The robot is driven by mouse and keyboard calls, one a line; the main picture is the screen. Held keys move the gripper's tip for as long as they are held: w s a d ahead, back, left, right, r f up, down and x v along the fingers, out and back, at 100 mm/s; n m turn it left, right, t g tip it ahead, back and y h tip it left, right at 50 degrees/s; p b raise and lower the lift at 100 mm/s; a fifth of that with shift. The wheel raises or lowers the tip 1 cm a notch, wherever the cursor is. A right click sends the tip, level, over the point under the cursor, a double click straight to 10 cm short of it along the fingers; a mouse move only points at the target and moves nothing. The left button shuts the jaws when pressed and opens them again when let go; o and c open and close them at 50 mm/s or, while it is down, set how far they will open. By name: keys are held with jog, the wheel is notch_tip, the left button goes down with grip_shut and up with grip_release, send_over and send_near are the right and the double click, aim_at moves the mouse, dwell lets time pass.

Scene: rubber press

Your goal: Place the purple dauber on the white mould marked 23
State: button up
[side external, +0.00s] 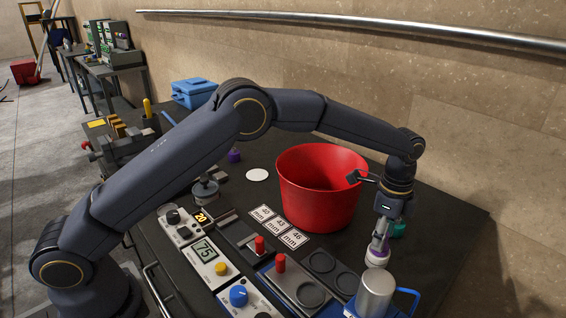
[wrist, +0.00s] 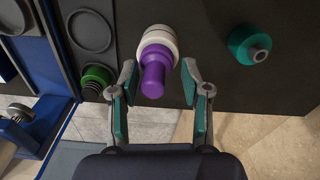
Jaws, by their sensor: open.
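The purple dauber (wrist: 153,76) stands between the fingertips of my gripper (wrist: 159,78) in the wrist view, with a gap visible on each side. My gripper is open. A round white piece (wrist: 160,38), with a pale ringed edge, is at the dauber's far end; I cannot tell whether it is the dauber's own base or a mould under it. In the side external view the white-and-purple piece (side external: 377,256) is just below my gripper (side external: 383,238), near the front right of the table. No mark 23 is readable in either view.
A teal piece (wrist: 250,45) stands to the right and a green one (wrist: 97,79) to the left. A large red bucket (side external: 320,190) stands behind. A metal cylinder (side external: 376,288) is close in front. A flat white disc (side external: 257,175) and a small purple piece (side external: 233,156) lie farther back.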

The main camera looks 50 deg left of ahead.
notch_tip(320, 180, up, 12)
jog(key=s+a+r+n+t, duration=0.2)
jog(key=s+a+r+n, duration=0.2)
jog(key=s+a+r, duration=0.35)
jog(key=s+a+r+n+t, duration=0.2)
jog(key=s+a+r+n, duration=0.2)
jog(key=s+a+n, duration=0.7)
jog(key=s+a+f, duration=0.1)
jog(key=s+f, duration=0.2)
jog(key=s, duration=0.3)
jog(key=s+a+f+n+t, duration=0.1)
jog(key=s+a+f, duration=0.1)
jog(key=s, duration=0.4)
jog(key=shift+s+a+f+t, duration=0.25)
jog(key=shift+f+t, duration=0.05)
jog(key=shift+f, duration=0.2)
